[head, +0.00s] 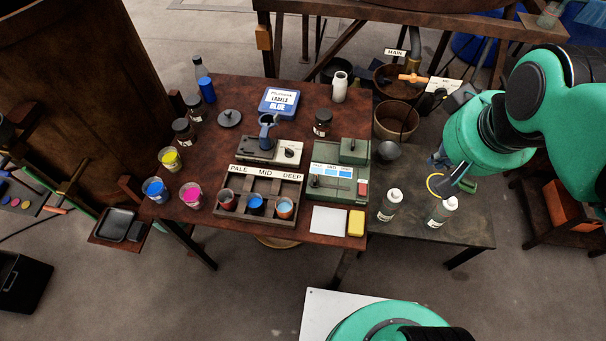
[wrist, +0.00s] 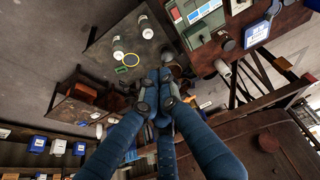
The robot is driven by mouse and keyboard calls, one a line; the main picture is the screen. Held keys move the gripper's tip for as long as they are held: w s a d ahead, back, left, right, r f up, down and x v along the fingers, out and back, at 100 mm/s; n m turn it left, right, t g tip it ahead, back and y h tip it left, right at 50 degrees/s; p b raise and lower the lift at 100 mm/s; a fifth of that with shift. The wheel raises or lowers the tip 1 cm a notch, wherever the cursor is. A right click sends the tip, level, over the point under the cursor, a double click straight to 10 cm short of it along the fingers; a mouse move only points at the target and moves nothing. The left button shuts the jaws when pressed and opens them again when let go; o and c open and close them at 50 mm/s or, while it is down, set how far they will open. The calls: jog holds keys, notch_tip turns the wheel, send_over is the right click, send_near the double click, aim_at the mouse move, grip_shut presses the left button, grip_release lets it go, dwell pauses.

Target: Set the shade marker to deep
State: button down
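The grey-green shade device (head: 325,193) stands on the right part of the brown table, with a strip of blue swatches on top. A small dark knob (head: 314,182) shows near its left end; I take it for the marker, but its exact setting is too small to read. The device also shows at the top of the wrist view (wrist: 207,28). A rack (head: 237,180) labelled PALE, MID, DEEP stands left of it. My gripper (head: 440,162) is right of the device, above the side table and apart from the device. In the wrist view my gripper's fingertips (wrist: 160,76) meet, with nothing visible between them.
White bottles (head: 390,204) and a yellow ring (head: 435,186) are on the grey side table (head: 470,225). A white card (head: 328,220) and yellow sponge (head: 356,222) lie before the device. Colour cups (head: 191,195) stand at the left. A stamp-like tool (head: 267,130) stands behind the rack.

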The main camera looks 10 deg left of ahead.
jog(key=w+a+f+n+g+p, duration=0.2)
jog(key=w+a+n, duration=0.2)
jog(key=w+a, duration=0.3)
jog(key=n+g+h+p, duration=0.2)
jog(key=n+h+p, duration=0.1)
jog(key=n, duration=0.5)
send_over(315, 178)
jog(key=w+a, duration=0.1)
jog(key=a, duration=0.1)
notch_tip(315, 178, down, 11)
jog(key=s+a+f+n+h+p, duration=0.1)
jog(key=a+f+n, duration=0.3)
jog(key=a+f, duration=0.5)
jog(key=shift+s+a+g+p, duration=0.2)
jog(key=shift+s+g+p, duration=0.1)
jog(key=shift+s, duration=0.05)
jog(key=b+x, duration=0.2)
jog(key=x, duration=0.7)
jog(key=shift+d+f, duration=0.15)
jog(key=shift+d, duration=0.1)
jog(key=d, duration=0.1)
jog(key=d+b, duration=0.1)
jog(key=shift+d+f, duration=0.25)
jog(key=shift+d, duration=0.8)
